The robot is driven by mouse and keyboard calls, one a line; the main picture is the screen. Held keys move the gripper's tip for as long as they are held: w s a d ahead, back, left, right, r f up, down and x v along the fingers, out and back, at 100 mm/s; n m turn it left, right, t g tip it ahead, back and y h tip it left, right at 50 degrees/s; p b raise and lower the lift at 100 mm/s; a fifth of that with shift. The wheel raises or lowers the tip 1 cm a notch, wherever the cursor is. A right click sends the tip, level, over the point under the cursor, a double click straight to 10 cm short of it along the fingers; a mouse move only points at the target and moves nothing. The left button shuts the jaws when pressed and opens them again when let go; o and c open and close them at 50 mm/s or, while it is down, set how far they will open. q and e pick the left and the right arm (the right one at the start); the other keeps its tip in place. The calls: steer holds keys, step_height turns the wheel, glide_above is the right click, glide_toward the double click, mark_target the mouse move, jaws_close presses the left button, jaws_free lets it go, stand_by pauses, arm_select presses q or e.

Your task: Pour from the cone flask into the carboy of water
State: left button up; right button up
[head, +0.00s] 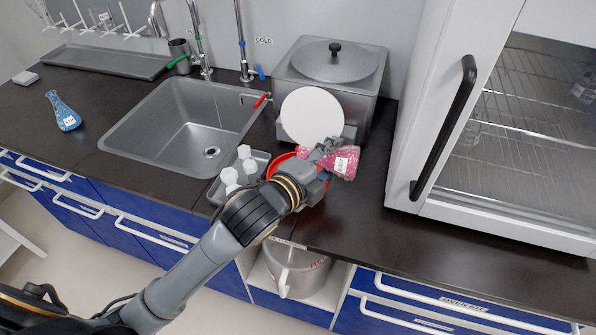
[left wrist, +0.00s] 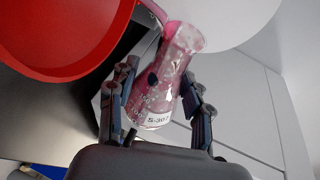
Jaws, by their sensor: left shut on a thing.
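The cone flask (head: 343,162) holds pink-red contents and carries a white label. My left gripper (head: 322,158) is shut on it and holds it tipped above the counter, in front of the distiller. In the left wrist view the flask (left wrist: 163,80) sits between the fingers of the left gripper (left wrist: 160,100), its mouth toward the top. A pink streak shows by the mouth; I cannot tell if it is flowing liquid. A red round rim (head: 283,160) lies beside the gripper, partly hidden by my arm; it is large in the wrist view (left wrist: 65,35). I cannot make out the carboy clearly. My right gripper is not in view.
A metal distiller (head: 330,68) with a white disc (head: 312,117) stands behind. A sink (head: 185,125) is to the left, a blue flask (head: 64,112) farther left. White-capped bottles (head: 230,178) stand in a tray. A cabinet (head: 510,120) bounds the right.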

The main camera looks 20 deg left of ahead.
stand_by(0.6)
arm_select(q)
steer(key=shift+a+f+n+h+b, duration=0.15)
steer(key=shift+f+n+h+b, duration=0.1)
steer(key=shift+n+h+b, duration=0.2)
stand_by(1.6)
steer(key=shift+a+r+n+t, duration=0.15)
steer(key=shift+r+n+t, duration=0.15)
steer(key=shift+n, duration=0.25)
stand_by(2.4)
